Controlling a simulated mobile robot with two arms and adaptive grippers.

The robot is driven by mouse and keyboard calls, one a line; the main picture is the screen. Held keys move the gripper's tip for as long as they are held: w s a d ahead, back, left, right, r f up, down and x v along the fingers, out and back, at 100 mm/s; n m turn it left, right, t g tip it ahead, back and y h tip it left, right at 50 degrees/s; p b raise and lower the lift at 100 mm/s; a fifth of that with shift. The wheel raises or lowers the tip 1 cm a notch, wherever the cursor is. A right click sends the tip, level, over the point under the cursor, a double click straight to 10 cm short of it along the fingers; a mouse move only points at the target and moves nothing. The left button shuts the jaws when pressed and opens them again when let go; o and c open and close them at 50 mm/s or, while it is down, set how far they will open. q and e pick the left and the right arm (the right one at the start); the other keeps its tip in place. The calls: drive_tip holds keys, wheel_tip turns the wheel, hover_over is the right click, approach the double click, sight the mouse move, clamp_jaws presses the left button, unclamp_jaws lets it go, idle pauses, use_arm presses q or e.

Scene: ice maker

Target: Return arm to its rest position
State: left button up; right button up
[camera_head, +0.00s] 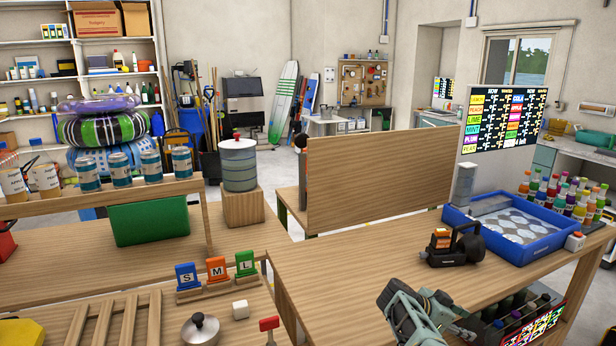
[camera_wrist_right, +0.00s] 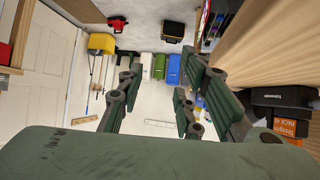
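My right gripper (camera_head: 418,318) shows at the bottom of the head view, in front of the wooden workbench (camera_head: 350,270) at its near edge. In the right wrist view, its dark green fingers (camera_wrist_right: 160,98) are spread apart with nothing between them, and floor shows through the gap. My left gripper is in neither view.
The workbench carries a blue tray (camera_head: 500,258) and a black device (camera_head: 455,246). Below its near edge is a shelf of dark items (camera_head: 515,312). In the wrist view, a wooden surface (camera_wrist_right: 280,60) is close on the right; open floor (camera_wrist_right: 150,110) lies beyond the fingers.

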wheel_tip(320, 180, down, 14)
drive_tip(key=s+d+r+n+t, duration=0.1)
drive_tip(key=s+d+n+t, duration=0.1)
drive_tip(key=n+t, duration=0.5)
drive_tip(key=s+a+f+n+t+y, duration=0.1)
drive_tip(key=s+a+f+n+y, duration=0.4)
drive_tip(key=s+f, duration=0.5)
drive_tip(key=s+a+f+n+y, duration=0.25)
drive_tip(key=s+a+f, duration=0.5)
drive_tip(key=f, duration=0.45)
drive_tip(key=s+a+f+n+g+y, duration=0.1)
drive_tip(key=s+f+g, duration=0.2)
drive_tip(key=s, duration=1)
drive_tip(key=s+a+f+n+g+y, duration=0.1)
drive_tip(key=s+f, duration=0.5)
drive_tip(key=s, duration=0.8)
drive_tip(key=s+a+f+n+g+y, duration=0.1)
drive_tip(key=s+a+f+g, duration=0.2)
drive_tip(key=s, duration=1.1)
drive_tip(key=shift+s+f+n+g, duration=0.15)
drive_tip(key=shift+f+n+g, duration=0.2)
drive_tip(key=shift+f+g, duration=0.55)
drive_tip(key=shift+y, duration=0.25)
